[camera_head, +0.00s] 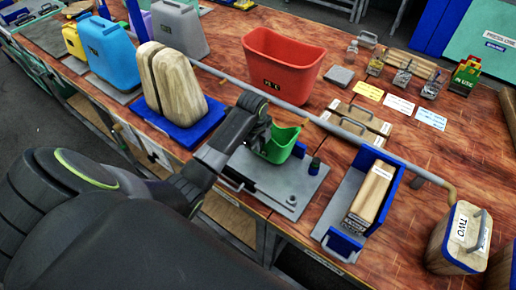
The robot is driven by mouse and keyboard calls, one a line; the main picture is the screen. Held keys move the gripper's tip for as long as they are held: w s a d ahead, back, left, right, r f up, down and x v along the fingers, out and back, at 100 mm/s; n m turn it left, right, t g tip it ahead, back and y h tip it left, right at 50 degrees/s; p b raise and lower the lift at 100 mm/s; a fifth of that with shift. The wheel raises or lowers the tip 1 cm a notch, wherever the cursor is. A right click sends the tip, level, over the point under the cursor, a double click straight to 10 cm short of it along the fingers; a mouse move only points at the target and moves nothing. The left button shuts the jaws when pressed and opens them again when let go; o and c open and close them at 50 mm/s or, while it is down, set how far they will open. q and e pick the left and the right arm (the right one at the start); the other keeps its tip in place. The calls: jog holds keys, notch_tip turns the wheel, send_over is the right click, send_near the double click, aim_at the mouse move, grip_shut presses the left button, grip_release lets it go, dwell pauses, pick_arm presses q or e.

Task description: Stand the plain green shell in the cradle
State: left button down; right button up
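A plain green shell (283,146), open at the top, is over the left back part of a grey metal plate (262,178) at the middle of the bench. My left gripper (262,134) reaches in from the lower left and is at the shell's left side, overlapping its rim. Its fingertips are dark and partly hidden, so I cannot tell whether they close on the wall. The shell's base and any cradle under it are mostly hidden by the gripper and arm. My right gripper is not in view.
A red bin (284,62) stands behind the shell. Wooden blocks on a blue base (200,130) stand left. A blue tray (338,205) with a wooden block is right. A grey rail (330,125) crosses the bench behind the plate. Small jars and cards lie back right.

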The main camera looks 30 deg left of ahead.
pick_arm(q)
notch_tip(320, 180, down, 3)
jog(key=shift+w+r, duration=0.1)
jog(key=shift+r, duration=0.1)
jog(key=shift+f, duration=0.35)
jog(key=c, duration=1.7)
grip_release()
jog(key=shift+o, duration=0.4)
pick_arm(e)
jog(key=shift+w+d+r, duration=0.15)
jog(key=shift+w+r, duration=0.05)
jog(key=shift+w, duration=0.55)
